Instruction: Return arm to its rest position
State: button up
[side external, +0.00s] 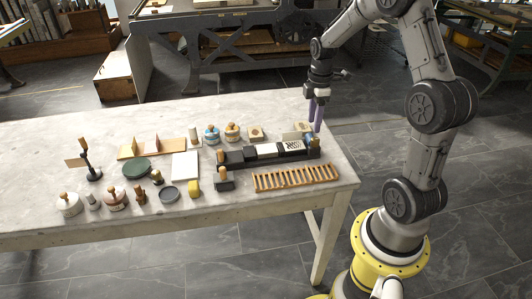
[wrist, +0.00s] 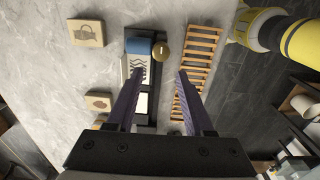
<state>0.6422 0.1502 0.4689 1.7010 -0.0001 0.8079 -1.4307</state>
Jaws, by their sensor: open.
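My gripper (side external: 316,113) is at the right end of the stone-topped table (side external: 100,135), above the end of a long dark press bed (side external: 235,157). Its two purple fingers point down. In the wrist view my gripper (wrist: 160,73) is open, with its fingers apart and nothing held between them. Below it lie the dark bed with a black-patterned block (wrist: 137,70), a blue roller-like piece (wrist: 139,46) and a round wooden knob (wrist: 162,48). Whether the fingertips touch anything is hard to tell in the side view.
A slatted wooden rack (side external: 295,177) lies along the table's front right. Two pale stamped blocks (wrist: 87,33) (wrist: 98,102) sit beside the bed. Jars, a green dish (side external: 137,168) and small tools crowd the middle. The table's far left is clear.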

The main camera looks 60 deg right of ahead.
jog(key=w+a+r+n+t+h, duration=0.1)
jog(key=w+a+r+n+t, duration=0.15)
jog(key=a+r, duration=0.75)
jog(key=s+a+r+m+t, duration=0.2)
jog(key=s+a+r+t, duration=0.1)
jog(key=s+a+r, duration=0.5)
jog(key=s+a+f+m+y, duration=0.1)
jog(key=s+a+f+m, duration=0.1)
jog(key=s+a+m, duration=0.3)
jog(key=s+m, duration=0.4)
jog(key=shift+s+a+f, duration=0.3)
jog(key=shift+f, duration=0.1)
